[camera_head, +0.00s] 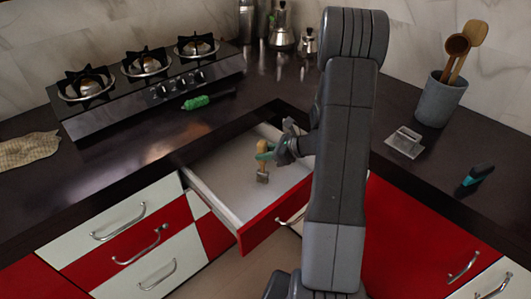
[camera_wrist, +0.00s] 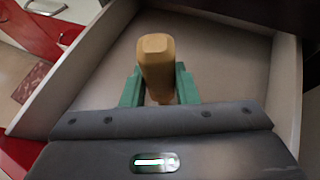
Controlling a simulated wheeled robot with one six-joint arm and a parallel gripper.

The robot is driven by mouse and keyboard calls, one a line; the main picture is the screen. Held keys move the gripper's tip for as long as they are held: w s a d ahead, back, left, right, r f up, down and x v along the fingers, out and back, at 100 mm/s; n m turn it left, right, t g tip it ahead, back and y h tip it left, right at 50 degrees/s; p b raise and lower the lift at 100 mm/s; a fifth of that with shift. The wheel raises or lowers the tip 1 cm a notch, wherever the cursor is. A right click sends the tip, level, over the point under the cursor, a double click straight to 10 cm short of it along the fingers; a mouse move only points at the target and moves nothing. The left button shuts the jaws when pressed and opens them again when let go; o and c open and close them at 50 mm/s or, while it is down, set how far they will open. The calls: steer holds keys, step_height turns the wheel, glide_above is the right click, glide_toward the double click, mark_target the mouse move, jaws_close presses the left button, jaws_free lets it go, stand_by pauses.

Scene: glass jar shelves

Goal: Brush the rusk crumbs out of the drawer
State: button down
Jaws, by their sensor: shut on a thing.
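The drawer (camera_head: 224,193) stands pulled out below the counter, with a red front and pale inner walls. My gripper (camera_head: 264,154) is over the drawer, its green fingers shut on the wooden handle of a brush (camera_head: 262,147). The brush points down, with its head low in the drawer; I cannot tell whether it touches the floor. In the wrist view, my gripper (camera_wrist: 160,88) has the yellowish handle (camera_wrist: 156,58) between its fingers, and the drawer floor (camera_wrist: 215,50) lies behind. I can make out no crumbs.
A gas stove (camera_head: 150,85) is at the back left, with a green-handled tool (camera_head: 196,102) before it. On the right are a grey utensil pot (camera_head: 440,100), a flat metal piece (camera_head: 405,142) and a teal-and-black item (camera_head: 476,177). A cloth (camera_head: 28,150) lies far left.

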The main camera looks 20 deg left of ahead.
steer(key=shift+s+d, duration=0.1)
steer(key=shift+s, duration=1.4)
steer(key=shift+s+b, duration=0.1)
steer(key=shift+b, duration=0.2)
steer(key=s, duration=0.3)
steer(key=shift+s+d+b, duration=0.1)
steer(key=shift+d+b, duration=0.05)
steer(key=shift+b, duration=0.25)
steer(key=shift+w+p, duration=0.4)
steer(key=shift+w, duration=1.3)
